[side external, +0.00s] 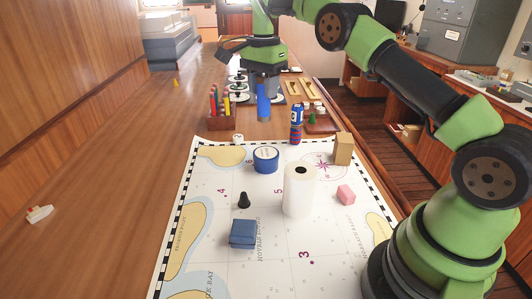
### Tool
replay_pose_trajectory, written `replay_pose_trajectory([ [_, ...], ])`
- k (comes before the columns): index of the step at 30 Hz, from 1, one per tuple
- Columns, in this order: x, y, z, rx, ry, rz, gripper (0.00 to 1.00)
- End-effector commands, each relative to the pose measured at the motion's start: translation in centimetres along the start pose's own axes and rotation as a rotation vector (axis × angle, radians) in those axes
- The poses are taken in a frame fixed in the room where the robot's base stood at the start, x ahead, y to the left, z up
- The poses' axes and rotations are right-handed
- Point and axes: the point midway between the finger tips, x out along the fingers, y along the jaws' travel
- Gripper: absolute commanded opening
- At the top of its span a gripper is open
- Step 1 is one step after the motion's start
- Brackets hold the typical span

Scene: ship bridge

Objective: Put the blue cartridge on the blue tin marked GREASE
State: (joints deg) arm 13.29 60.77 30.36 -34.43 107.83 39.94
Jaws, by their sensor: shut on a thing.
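My gripper (263,97) is at the upper middle of the side external view, pointing down. Its dark fingers are shut on the blue cartridge (263,103), which hangs upright between them above the table. The cartridge's upper part is hidden by the gripper. A short round blue tin (265,164) with a pale label on top stands on the chart, nearer the camera than my gripper and apart from the cartridge. Its lettering is too small to read. The top of this tin is bare.
A pencil holder (222,121) stands behind. The table's left side is mostly clear.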

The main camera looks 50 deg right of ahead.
Motion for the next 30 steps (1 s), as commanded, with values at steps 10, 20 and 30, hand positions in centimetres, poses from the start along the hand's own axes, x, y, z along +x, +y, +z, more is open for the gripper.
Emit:
replay_pose_trajectory([
  [10, 3.3, 0.2, -0.8, 0.042, -0.003, 0.007, 0.09],
  [20, 7.5, 0.1, -0.8, 0.041, -0.002, 0.003, 0.09],
  [30, 9.9, 0.1, -0.8, 0.040, 0.000, -0.003, 0.09],
])
